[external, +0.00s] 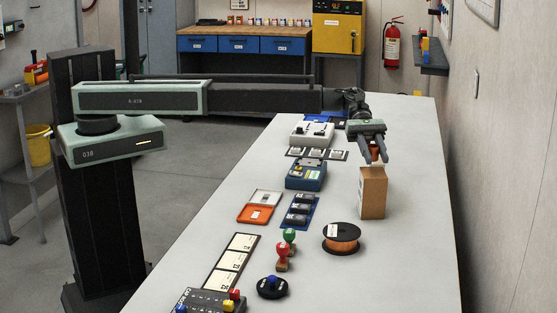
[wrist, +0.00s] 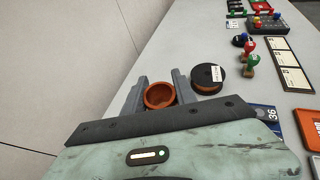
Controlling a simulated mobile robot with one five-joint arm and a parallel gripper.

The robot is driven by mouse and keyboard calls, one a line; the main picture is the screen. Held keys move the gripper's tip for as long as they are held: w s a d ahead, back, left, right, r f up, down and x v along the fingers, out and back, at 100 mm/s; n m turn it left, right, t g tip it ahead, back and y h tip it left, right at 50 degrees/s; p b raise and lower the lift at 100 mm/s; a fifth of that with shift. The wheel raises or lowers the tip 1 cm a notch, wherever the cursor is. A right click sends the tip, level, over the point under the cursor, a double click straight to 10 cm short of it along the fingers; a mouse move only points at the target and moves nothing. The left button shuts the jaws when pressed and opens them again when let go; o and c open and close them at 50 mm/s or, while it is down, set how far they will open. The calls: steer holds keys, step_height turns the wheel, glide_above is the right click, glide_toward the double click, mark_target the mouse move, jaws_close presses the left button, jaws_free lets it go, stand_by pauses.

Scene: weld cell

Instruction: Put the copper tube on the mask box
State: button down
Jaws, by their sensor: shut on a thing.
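The copper tube (external: 374,154) is a short orange-brown piece held upright between the fingers of my gripper (external: 376,158). In the wrist view the tube (wrist: 159,96) shows its round open end between the two grey fingers of my gripper (wrist: 160,92), which is shut on it. The brown cardboard box (external: 373,193), which I take for the mask box, stands upright on the table directly below the tube. The box is hidden in the wrist view.
A spool of copper wire (external: 341,238) lies in front of the box. Stamps (external: 282,256), an orange-and-white case (external: 256,212) and a blue device (external: 306,175) stand to the left. The white table (external: 415,220) is clear right of the box, up to the wall.

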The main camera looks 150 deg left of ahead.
mark_target(377, 176)
steer(key=shift+w+a, duration=0.35)
steer(key=shift+w, duration=0.05)
step_height(377, 176, down, 4)
steer(key=b, duration=0.4)
steer(key=shift+s+d, duration=0.1)
steer(key=shift+r, duration=0.25)
steer(key=c, duration=1.4)
jaws_free()
steer(key=shift+f, duration=0.25)
steer(key=o, duration=0.4)
steer(key=shift+r, duration=0.1)
